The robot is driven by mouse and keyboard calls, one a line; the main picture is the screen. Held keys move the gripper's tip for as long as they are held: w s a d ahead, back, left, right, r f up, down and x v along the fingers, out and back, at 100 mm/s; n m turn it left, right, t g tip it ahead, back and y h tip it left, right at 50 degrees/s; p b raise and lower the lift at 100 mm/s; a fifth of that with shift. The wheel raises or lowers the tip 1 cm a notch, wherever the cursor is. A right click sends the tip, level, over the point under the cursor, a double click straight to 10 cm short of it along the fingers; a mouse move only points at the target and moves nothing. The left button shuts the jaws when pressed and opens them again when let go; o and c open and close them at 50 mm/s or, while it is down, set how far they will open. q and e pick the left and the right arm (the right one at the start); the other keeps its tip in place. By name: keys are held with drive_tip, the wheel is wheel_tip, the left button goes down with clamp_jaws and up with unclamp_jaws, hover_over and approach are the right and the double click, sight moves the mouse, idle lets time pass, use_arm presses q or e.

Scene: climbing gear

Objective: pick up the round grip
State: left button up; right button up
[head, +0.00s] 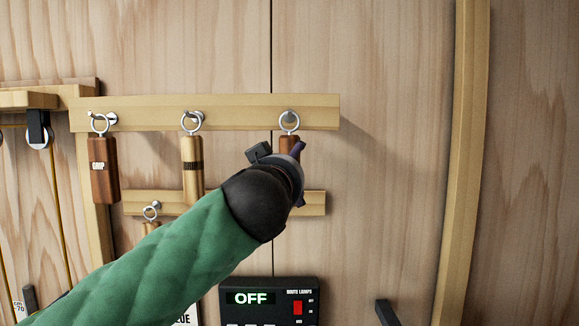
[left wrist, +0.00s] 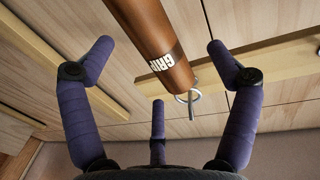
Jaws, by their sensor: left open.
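The round grip is a brown wooden cylinder with a white GRIP label, large in the left wrist view (left wrist: 150,35). A metal ring (left wrist: 188,97) is at its end. In the head view the upper part of this round grip (head: 289,144) shows below its ring, on the right end of the upper wooden rail; my arm hides the rest. My left gripper (head: 290,172) is in front of it. In the left wrist view my left gripper (left wrist: 160,72) is open, its purple fingers spread around the grip with visible gaps on both sides. My right gripper is not in view.
A squarish brown grip (head: 104,180) and a pale grip with a dark band (head: 193,178) hang left on the same upper rail (head: 240,110). A lower rail (head: 315,203) runs beneath. A black panel reading OFF (head: 270,298) is below. The wall to the right is clear up to a wooden post (head: 463,150).

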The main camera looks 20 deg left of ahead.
use_arm(q)
drive_tip(key=w+p, duration=0.2)
drive_tip(key=w, duration=0.3)
drive_tip(key=shift+w+d, duration=0.1)
drive_tip(key=shift+w, duration=0.1)
drive_tip(key=shift+s, duration=0.1)
drive_tip(key=shift+c, duration=0.6)
drive_tip(key=c, duration=1.3)
